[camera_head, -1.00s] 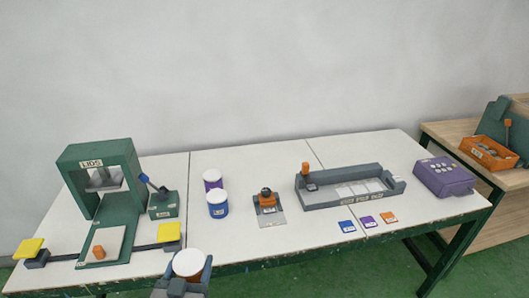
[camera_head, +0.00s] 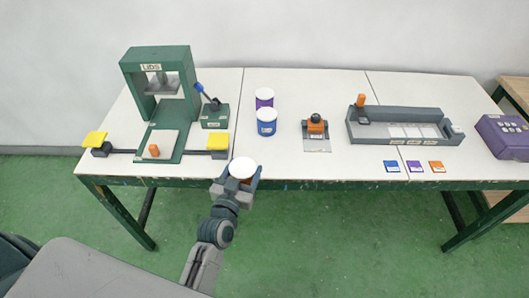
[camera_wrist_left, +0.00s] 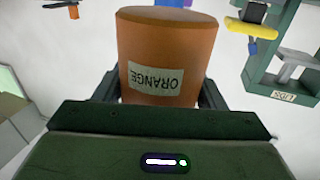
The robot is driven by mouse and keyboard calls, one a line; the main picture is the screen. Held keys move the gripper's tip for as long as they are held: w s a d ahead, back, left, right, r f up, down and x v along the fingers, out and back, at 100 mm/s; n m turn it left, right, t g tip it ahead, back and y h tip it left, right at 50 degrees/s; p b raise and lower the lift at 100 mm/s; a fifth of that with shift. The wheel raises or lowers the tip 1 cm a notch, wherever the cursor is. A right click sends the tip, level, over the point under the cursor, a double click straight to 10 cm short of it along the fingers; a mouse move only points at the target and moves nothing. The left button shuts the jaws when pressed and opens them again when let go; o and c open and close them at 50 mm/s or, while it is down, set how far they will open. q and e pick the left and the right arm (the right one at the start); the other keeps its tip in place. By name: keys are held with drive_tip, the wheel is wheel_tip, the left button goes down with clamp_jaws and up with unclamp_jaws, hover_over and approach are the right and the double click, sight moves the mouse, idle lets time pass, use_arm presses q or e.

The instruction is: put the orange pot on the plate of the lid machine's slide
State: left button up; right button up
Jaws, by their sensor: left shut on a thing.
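The orange pot (camera_wrist_left: 168,48), with a label reading ORANGE, fills the middle of the left wrist view. In the head view its white top (camera_head: 242,168) shows between the fingers of my left gripper (camera_head: 240,178). That gripper is shut on the pot and holds it at the table's front edge. The green lid machine (camera_head: 160,85), marked LIDS, stands at the left of the table. The pale plate (camera_head: 165,140) of its slide lies in front of the arch, with a small orange block (camera_head: 154,150) at it. The pot is to the right of the plate, apart from it. My right gripper is not in view.
Yellow pads (camera_head: 217,140) flank the slide on dark bars. A purple pot (camera_head: 264,95) and a blue pot (camera_head: 267,124) with white tops stand right of the machine. A grey tray fixture (camera_head: 405,142) and coloured cards (camera_head: 414,166) lie farther right.

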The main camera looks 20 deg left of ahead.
use_arm(q)
drive_tip(key=w+f, duration=0.1)
drive_tip(key=w, duration=0.4)
drive_tip(key=w+d+f, duration=0.1)
drive_tip(key=w+f, duration=0.1)
drive_tip(key=w, duration=0.3)
drive_tip(key=w+f, duration=0.1)
drive_tip(key=w, duration=0.4)
drive_tip(key=shift+d+f, duration=0.2)
drive_tip(key=shift+f, duration=0.15)
drive_tip(key=shift+r, duration=0.2)
drive_tip(key=shift+f, duration=0.3)
drive_tip(key=o, duration=1.3)
drive_tip(key=shift+c, duration=0.2)
